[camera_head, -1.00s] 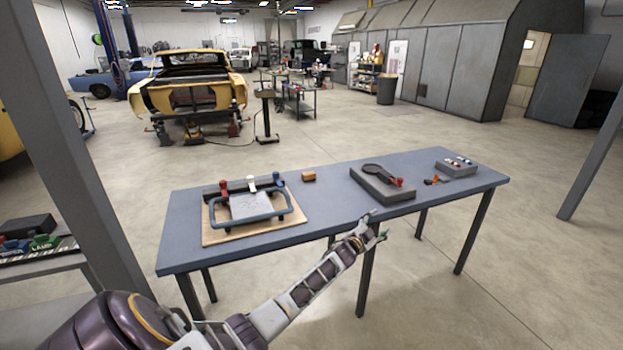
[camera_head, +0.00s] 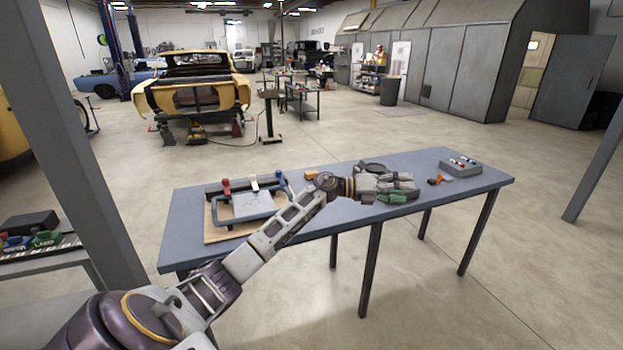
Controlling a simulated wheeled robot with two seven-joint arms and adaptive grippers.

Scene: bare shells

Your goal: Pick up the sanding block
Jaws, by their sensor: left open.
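A small orange-brown block (camera_head: 311,174), which looks like the sanding block, lies near the back edge of the blue-grey table (camera_head: 185,225). My right gripper is out of view.
A clamp frame with blue handles (camera_head: 284,212) sits on a wooden board (camera_head: 218,231) at left. A grey tray (camera_head: 461,169) with small parts and a small orange-and-black item (camera_head: 434,180) are at right. A grey post (camera_head: 75,150) stands at left.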

